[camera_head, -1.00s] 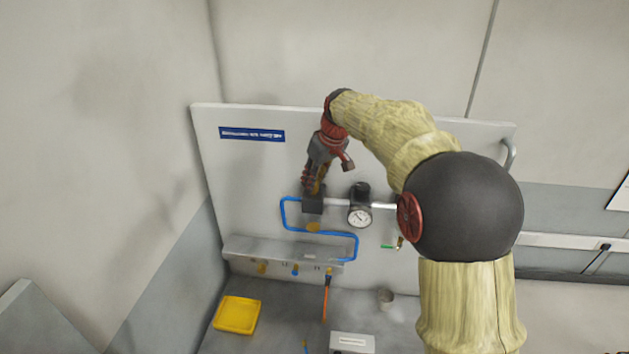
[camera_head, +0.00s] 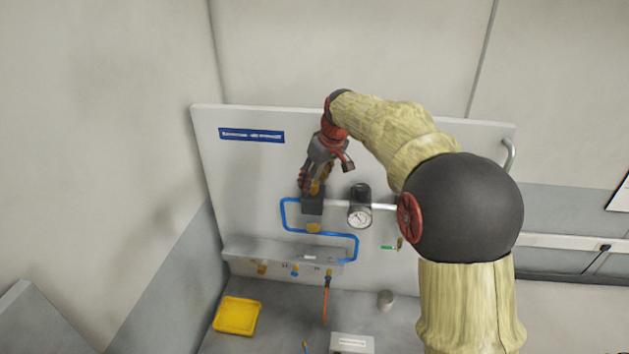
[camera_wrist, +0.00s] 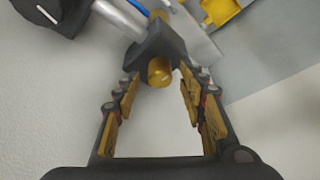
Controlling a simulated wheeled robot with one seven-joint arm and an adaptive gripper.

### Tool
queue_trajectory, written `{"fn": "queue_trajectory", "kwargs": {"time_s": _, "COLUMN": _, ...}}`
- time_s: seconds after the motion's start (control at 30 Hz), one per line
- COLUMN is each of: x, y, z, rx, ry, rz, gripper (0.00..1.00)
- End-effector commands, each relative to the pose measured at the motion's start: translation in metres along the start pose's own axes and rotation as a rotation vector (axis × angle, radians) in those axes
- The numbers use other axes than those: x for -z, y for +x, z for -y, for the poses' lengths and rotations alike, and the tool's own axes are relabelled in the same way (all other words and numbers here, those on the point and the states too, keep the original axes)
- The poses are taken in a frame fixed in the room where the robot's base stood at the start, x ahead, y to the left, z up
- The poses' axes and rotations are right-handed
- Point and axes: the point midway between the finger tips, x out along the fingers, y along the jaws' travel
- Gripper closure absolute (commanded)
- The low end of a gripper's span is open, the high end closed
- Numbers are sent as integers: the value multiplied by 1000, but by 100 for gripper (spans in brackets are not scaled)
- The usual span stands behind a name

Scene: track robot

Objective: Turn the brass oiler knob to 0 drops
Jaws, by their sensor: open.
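The brass oiler knob (camera_wrist: 160,73) shows in the wrist view as a short brass cylinder on the dark oiler body (camera_wrist: 156,45). In the head view the oiler body (camera_head: 312,205) is mounted on the pale panel, with amber below it. My gripper (camera_wrist: 157,95) is open, with its two padded fingers on either side of the knob and apart from it. In the head view my gripper (camera_head: 312,188) points down just above the oiler, and its fingers largely hide the knob. The drop marks cannot be read.
A round gauge with a black top (camera_head: 360,212) sits right of the oiler on the same pipe. A blue hose (camera_head: 284,215) loops below.

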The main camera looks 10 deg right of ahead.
Motion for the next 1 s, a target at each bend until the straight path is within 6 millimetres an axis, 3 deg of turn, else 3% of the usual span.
{"fn": "queue_trajectory", "kwargs": {"time_s": 0.17, "x": 1, "y": -16, "z": 0, "rx": -2, "ry": 0, "rz": -4, "gripper": 59}}
{"fn": "queue_trajectory", "kwargs": {"time_s": 0.6, "x": 1, "y": -99, "z": -1, "rx": -2, "ry": 1, "rz": -3, "gripper": 59}}
{"fn": "queue_trajectory", "kwargs": {"time_s": 0.8, "x": 0, "y": -116, "z": 0, "rx": -1, "ry": 0, "rz": -1, "gripper": 59}}
{"fn": "queue_trajectory", "kwargs": {"time_s": 1.0, "x": 0, "y": -120, "z": 0, "rx": 0, "ry": 0, "rz": 0, "gripper": 59}}
